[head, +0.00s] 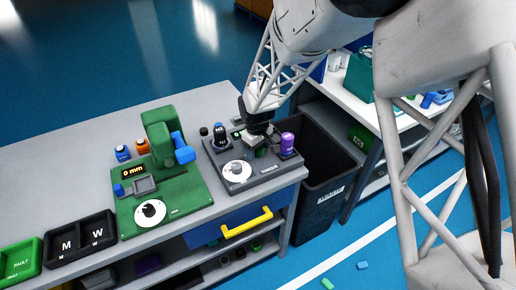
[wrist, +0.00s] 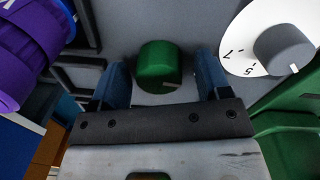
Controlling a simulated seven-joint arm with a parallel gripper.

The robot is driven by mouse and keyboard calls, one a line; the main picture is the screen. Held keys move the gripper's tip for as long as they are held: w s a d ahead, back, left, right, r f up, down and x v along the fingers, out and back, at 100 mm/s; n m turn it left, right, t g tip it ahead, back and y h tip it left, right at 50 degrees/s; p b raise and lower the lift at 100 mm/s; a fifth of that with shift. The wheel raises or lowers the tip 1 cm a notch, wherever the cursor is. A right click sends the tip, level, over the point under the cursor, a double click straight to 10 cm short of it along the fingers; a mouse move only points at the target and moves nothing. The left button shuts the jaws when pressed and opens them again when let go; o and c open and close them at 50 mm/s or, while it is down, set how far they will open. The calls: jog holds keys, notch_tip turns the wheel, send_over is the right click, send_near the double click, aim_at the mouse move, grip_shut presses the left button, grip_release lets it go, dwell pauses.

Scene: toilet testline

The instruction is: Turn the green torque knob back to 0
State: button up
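The green torque knob (wrist: 158,62) is in the middle of the wrist view, on a grey panel. A small light mark shows on its near lower edge. My gripper (wrist: 162,78) is open, with one blue finger on each side of the knob. A gap shows between the knob and each finger, so I see no contact. In the head view, my gripper (head: 258,138) is over the grey test station (head: 215,150), and the green knob (head: 260,152) shows only partly beneath it.
A white dial with a grey knob (head: 236,171) is left of my gripper; the wrist view shows one at right (wrist: 262,40). A purple object (head: 287,143) stands close on the right. A green station (head: 180,195) is left, a dark bin (head: 322,195) right.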

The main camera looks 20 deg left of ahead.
jog(key=shift+r, duration=0.15)
jog(key=shift+s+r, duration=0.15)
jog(key=shift+r, duration=3.65)
